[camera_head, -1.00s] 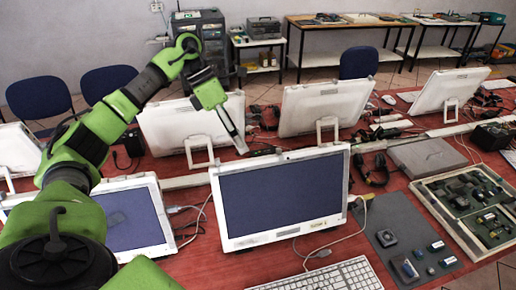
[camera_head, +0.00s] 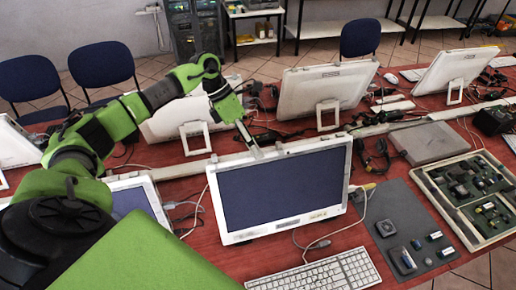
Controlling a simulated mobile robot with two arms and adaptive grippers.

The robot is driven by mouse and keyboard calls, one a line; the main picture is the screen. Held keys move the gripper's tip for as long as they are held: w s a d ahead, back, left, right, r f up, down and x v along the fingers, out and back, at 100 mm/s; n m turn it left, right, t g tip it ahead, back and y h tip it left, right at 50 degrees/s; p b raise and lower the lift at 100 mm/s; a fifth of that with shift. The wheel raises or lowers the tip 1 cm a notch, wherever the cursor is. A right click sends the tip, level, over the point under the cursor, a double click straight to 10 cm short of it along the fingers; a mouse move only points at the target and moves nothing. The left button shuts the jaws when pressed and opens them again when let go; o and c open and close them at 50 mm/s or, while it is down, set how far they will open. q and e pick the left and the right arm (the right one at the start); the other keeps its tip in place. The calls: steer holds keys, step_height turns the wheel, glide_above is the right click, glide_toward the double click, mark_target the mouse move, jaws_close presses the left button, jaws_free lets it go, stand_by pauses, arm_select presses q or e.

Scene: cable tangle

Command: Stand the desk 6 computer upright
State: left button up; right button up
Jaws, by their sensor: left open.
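A white all-in-one computer (camera_head: 282,186) with a dark blue screen stands at the middle of the red table, its screen towards me and leaning back slightly. No desk number is readable, so I cannot tell if it is the desk 6 one. My left gripper (camera_head: 257,152) comes in from the left, fingers pointing down at the top edge of this computer. It is open, with nothing visible in it. Whether a fingertip touches the computer or is behind its edge, I cannot tell. My right gripper is not in view.
Another computer (camera_head: 137,199) stands at left, partly behind my arm. White computers (camera_head: 323,88) show their backs across the table. A keyboard (camera_head: 318,273) lies in front, with a grey mat (camera_head: 397,222) and parts tray (camera_head: 436,205) at right. Cables lie around the computers.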

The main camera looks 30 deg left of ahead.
arm_select(q)
steer(key=shift+p+x, duration=0.4)
steer(key=shift+x, duration=0.8)
steer(key=shift+d+f, duration=0.35)
steer(key=shift+f, duration=0.1)
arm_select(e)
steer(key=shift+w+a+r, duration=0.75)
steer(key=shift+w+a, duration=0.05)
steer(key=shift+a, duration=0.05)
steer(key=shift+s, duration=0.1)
